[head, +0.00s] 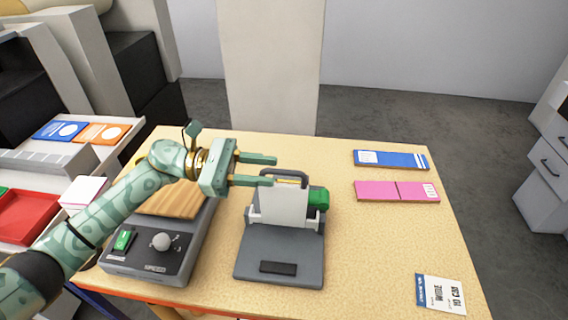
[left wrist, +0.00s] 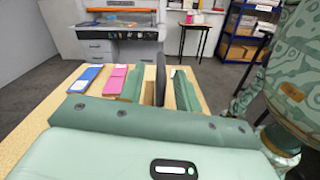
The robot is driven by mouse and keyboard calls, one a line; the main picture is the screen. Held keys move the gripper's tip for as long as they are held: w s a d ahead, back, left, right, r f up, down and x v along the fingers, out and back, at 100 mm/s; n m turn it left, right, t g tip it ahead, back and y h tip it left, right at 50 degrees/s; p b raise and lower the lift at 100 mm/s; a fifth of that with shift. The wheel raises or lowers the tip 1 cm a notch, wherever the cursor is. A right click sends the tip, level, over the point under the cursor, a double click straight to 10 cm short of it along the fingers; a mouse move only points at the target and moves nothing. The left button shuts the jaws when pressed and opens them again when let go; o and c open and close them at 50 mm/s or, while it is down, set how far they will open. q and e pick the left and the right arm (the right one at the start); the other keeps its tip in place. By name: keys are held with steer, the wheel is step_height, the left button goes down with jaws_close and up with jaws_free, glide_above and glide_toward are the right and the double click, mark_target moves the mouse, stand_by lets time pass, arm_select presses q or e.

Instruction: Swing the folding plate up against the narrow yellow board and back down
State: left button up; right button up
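A grey folding device stands on the table, its flat base (head: 256,245) toward the front. A pale upright sheet or panel (head: 284,207) rises from its middle, with a thin yellow strip (head: 291,181) showing at its top edge. A dark upright plate with a loop handle (head: 295,172) stands behind it. My left gripper (head: 274,170) is open, its fingers apart at the handle's left side. In the left wrist view a dark upright part (left wrist: 160,78) shows between the fingers; I cannot tell whether they touch it. My right gripper is not in view.
A grey machine with a wooden top and round knob (head: 161,242) stands left of the device. A green knob (head: 319,198) is on the device's right. Blue (head: 390,159) and pink (head: 398,191) strips and a card (head: 440,294) lie right. The table between is clear.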

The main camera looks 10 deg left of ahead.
arm_select(q)
steer(key=d, duration=0.4)
steer(key=shift+r+p, duration=0.1)
steer(key=shift+p, duration=0.3)
steer(key=shift+d, duration=0.35)
jaws_close()
steer(key=shift+s+f, duration=0.1)
steer(key=shift+f, duration=0.1)
